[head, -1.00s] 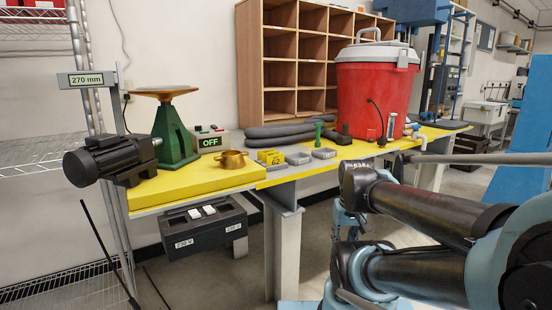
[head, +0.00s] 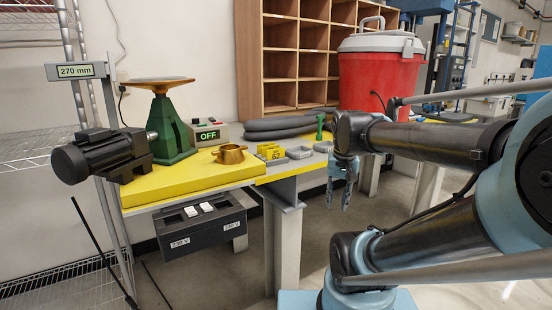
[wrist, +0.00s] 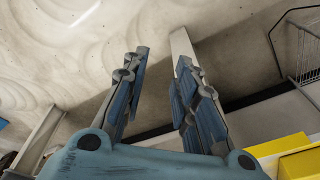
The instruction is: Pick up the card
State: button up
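I cannot make out a plain card for certain. A small yellow piece marked "62" (head: 271,153) stands upright among small grey trays on the workbench in the head view; I cannot tell whether it is the card. My gripper (head: 338,203) hangs fingers-down in front of the bench's front edge, to the right of the yellow piece and apart from it. In the wrist view my gripper (wrist: 162,57) has its two fingers spread, with nothing between them.
A black box (head: 200,226) hangs under the bench. Floor in front is open.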

jog(key=w+a+r+m+g, duration=0.1)
jog(key=w+a+r+m, duration=0.4)
jog(key=w+a+r, duration=0.65)
jog(key=w+a+r+m+g, duration=0.1)
jog(key=w+a+r+m, duration=0.55)
jog(key=w+r, duration=0.65)
jog(key=n, duration=0.2)
send_over(276, 151)
notch_tip(276, 151, down, 13)
jog(key=shift+s+a+r, duration=0.1)
jog(key=shift+r, duration=0.05)
jog(key=shift+w+f, duration=0.15)
jog(key=shift+f, duration=1.2)
jog(key=shift+w+f, duration=0.1)
jog(key=shift+f, duration=1.2)
jog(key=shift+c, duration=0.3)
grip_shut()
